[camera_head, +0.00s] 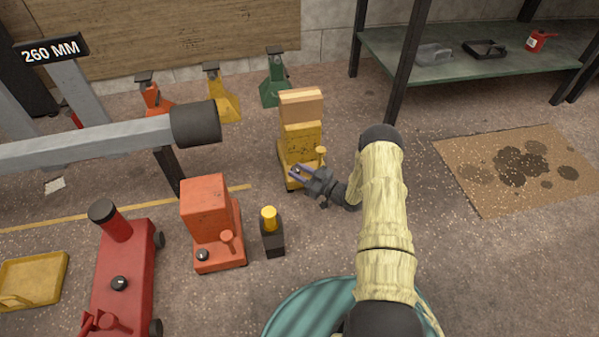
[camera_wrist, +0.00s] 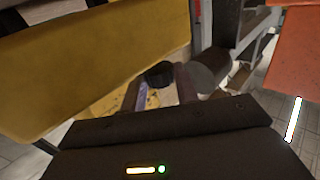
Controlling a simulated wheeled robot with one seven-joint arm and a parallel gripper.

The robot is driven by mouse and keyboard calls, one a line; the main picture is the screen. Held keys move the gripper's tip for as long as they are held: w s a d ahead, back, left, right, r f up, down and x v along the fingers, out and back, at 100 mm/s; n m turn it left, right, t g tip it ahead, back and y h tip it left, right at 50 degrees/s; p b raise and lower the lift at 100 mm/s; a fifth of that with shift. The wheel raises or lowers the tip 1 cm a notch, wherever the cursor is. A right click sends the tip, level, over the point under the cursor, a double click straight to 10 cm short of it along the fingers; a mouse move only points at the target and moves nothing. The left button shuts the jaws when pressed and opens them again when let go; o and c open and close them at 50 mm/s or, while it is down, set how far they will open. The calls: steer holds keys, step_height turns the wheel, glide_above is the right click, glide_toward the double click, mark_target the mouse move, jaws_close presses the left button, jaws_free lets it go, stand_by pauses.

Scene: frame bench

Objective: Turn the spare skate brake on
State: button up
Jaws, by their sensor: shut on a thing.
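A yellow skate (camera_head: 300,140) with a pale wooden block on top stands on the floor at the middle of the head view. Its yellow side (camera_wrist: 100,60) fills the upper left of the wrist view. My gripper (camera_head: 298,174) reaches in low from the right at the front of its base. In the wrist view my fingers (camera_wrist: 160,88) are shut on a small round black brake knob (camera_wrist: 158,72). The knob's setting is hidden by the fingers. I see no label that says which skate is the spare.
An orange skate (camera_head: 207,210) with its own black knob stands to the left. A black bottle-like thing (camera_head: 272,240) with a yellow top stands beside it. A red jack (camera_head: 125,265), a yellow tray (camera_head: 32,280) and a grey beam (camera_head: 90,145) are further left.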

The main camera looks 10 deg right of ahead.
steer(key=shift+d, duration=0.15)
steer(key=o, duration=1)
steer(key=shift+s+d+r+p, duration=0.1)
steer(key=shift+s+d+p, duration=0.2)
steer(key=shift+p, duration=0.1)
steer(key=p+v, duration=0.8)
steer(key=v, duration=0.8)
steer(key=shift+s+d, duration=0.15)
steer(key=shift+s, duration=0.05)
